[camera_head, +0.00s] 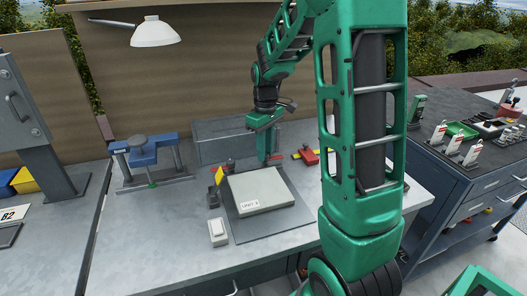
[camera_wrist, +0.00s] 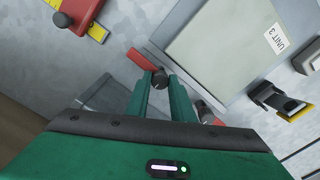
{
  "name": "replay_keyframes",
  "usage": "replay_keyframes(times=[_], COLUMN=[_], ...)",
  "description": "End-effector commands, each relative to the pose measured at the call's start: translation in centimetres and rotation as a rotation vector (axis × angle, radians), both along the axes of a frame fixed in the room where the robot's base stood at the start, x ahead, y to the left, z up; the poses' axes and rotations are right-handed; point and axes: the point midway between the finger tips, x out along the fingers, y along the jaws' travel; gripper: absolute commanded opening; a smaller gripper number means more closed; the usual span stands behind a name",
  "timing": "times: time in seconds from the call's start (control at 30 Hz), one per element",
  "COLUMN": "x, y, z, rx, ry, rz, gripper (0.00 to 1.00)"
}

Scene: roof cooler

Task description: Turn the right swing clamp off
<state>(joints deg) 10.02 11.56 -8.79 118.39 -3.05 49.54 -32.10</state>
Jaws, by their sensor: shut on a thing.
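The right swing clamp shows in the wrist view as a dark round knob (camera_wrist: 160,79) with a red arm (camera_wrist: 142,60). The red arm reaches to the upper left, beside the pale block and not visibly over it. My gripper (camera_wrist: 160,82) is shut on the dark knob, one green finger on each side. In the head view my gripper (camera_head: 264,157) points down at the back edge of the block marked UNIT 3 (camera_head: 262,190), and its fingers hide most of the clamp. A second dark clamp with red (camera_wrist: 207,112) stands at the block's back left in the head view.
A yellow and black clamp (camera_head: 218,176) stands left of the block, with a white switch box (camera_head: 218,232) in front. A red and yellow tool (camera_head: 306,156) lies to the right. A blue vise-like fixture (camera_head: 146,148) stands left. Bench between is clear.

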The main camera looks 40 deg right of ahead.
Motion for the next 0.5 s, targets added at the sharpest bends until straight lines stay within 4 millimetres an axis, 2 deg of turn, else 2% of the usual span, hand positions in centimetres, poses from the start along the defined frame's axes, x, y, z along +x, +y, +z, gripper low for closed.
replay_keyframes(times=[0.07, 0.1, 0.13, 0.5], x=[0.37, 0.36, 0.33, 0.15], y=[0.03, 0.03, 0.03, -0.02], z=[0.23, 0.23, 0.21, 0.38], rx=[-0.001, -0.001, -0.001, -0.001], ry=[-0.011, -0.010, -0.010, -0.004], rz=[0.003, 0.003, 0.003, 0.000], gripper=[0.00, 0.31, 0.38, 0.40])
